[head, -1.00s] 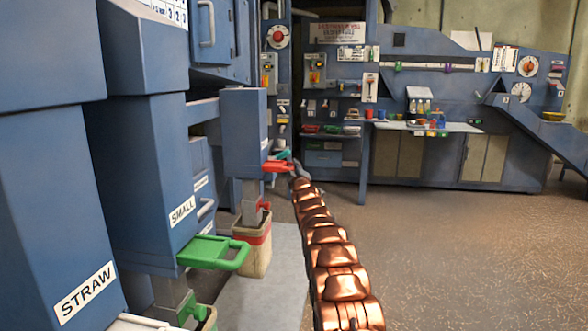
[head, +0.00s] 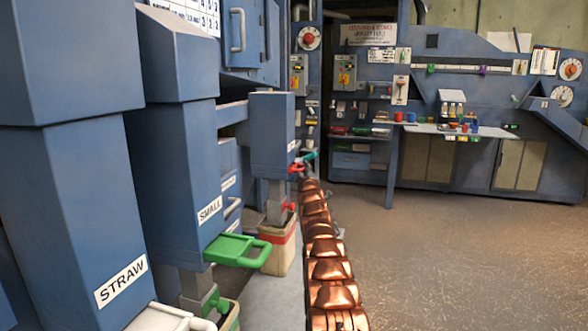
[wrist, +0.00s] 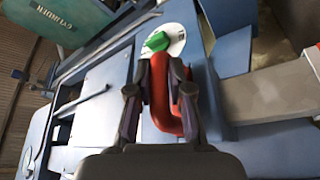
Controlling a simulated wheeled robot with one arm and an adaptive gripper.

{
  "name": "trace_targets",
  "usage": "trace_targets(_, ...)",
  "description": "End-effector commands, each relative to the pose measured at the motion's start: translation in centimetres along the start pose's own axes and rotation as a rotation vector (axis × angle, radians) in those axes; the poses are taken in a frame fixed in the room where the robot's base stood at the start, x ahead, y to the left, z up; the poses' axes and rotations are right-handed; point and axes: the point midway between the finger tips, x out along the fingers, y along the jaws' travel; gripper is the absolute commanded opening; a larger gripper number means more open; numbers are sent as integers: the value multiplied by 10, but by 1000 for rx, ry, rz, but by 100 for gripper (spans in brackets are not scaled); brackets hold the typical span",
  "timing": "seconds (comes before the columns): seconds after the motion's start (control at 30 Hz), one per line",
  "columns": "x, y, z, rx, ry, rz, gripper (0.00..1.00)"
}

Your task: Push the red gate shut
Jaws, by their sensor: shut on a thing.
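The red gate's handle (head: 296,167) sticks out a short way from the lower front of the far blue chute (head: 272,130). In the wrist view the red handle (wrist: 163,98) is a rounded loop between the fingers. My gripper (wrist: 160,88) is shut on it, with one dark finger on each side. In the head view my gripper (head: 308,168) is small and dark at the far end of my arm, against the handle. The plate of the gate inside the chute is hidden.
A green gate handle (head: 238,250) juts from the nearer SMALL chute. A white handle (head: 170,318) is below the STRAW chute. A beige bucket with a red band (head: 278,250) stands under the red gate. Open floor (head: 440,250) lies to the right.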

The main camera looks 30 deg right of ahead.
Motion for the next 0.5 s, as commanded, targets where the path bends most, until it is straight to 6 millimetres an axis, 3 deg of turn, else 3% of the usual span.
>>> trace_targets(0.17,2,8,13,-7,-19,11,0)
trace_targets(0.43,2,7,11,-6,-16,11,0)
trace_targets(0.47,2,7,10,-6,-16,11,22)
trace_targets(0.5,2,6,10,-6,-16,10,27)
